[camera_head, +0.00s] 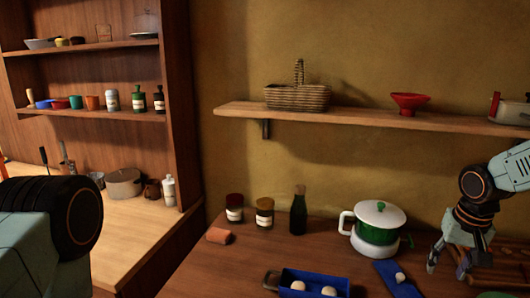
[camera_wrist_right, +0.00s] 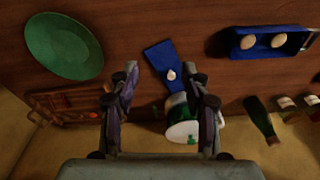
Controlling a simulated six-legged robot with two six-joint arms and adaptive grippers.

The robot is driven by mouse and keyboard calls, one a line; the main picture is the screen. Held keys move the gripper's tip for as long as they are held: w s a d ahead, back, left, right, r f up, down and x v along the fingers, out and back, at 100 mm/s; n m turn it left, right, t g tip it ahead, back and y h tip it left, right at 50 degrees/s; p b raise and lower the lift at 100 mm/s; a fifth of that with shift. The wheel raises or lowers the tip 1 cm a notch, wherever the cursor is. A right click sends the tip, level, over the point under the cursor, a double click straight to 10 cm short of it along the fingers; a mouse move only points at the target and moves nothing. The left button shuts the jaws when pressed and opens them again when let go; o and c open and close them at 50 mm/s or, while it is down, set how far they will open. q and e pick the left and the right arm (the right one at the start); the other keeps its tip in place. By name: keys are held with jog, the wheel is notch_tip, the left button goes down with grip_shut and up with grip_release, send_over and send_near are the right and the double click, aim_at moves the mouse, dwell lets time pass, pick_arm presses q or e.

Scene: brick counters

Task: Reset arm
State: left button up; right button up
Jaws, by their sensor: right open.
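My right gripper (camera_head: 459,262) hangs with its fingers apart and empty over the right part of the brown counter, to the right of the green and white pot (camera_head: 379,222). In the right wrist view the same gripper (camera_wrist_right: 163,85) shows its fingers spread, with the blue cloth (camera_wrist_right: 160,62) and a white egg-like object (camera_wrist_right: 170,75) below and between them. The pot (camera_wrist_right: 182,120) shows partly behind the right finger there. My left arm comes in at the left edge, but its gripper is out of view.
A blue tray (camera_head: 313,277) holds two pale egg-like objects. A green plate (camera_wrist_right: 63,45) and wooden rack (camera_wrist_right: 60,103) are nearby. A shelf (camera_head: 370,117) hangs above.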

jog(key=s+a+f+n+y, duration=0.1)
jog(key=s+a+f, duration=0.5)
jog(key=a+f, duration=0.25)
jog(key=s+a+f+n+y, duration=0.1)
jog(key=s+a+f+n, duration=0.1)
jog(key=s+a+f, duration=0.45)
jog(key=s+a+f+g+h, duration=0.1)
jog(key=s+f, duration=0.2)
jog(key=s, duration=0.3)
jog(key=s+a+f+n, duration=0.1)
jog(key=s+f, duration=0.2)
jog(key=s, duration=0.4)
jog(key=s+a+f+g+h, duration=0.1)
jog(key=s+a+f, duration=0.15)
jog(key=s, duration=0.35)
pick_arm(q)
notch_tip(320, 180, down, 18)
jog(key=w+b, duration=0.1)
jog(key=b, duration=1.6)
jog(key=shift+r, duration=0.25)
pick_arm(e)
notch_tip(320, 180, down, 18)
jog(key=shift+w+d+r, duration=0.2)
jog(key=shift+d, duration=0.25)
pick_arm(q)
jog(key=shift+d+r, duration=0.1)
pick_arm(e)
jog(key=shift+s, duration=0.1)
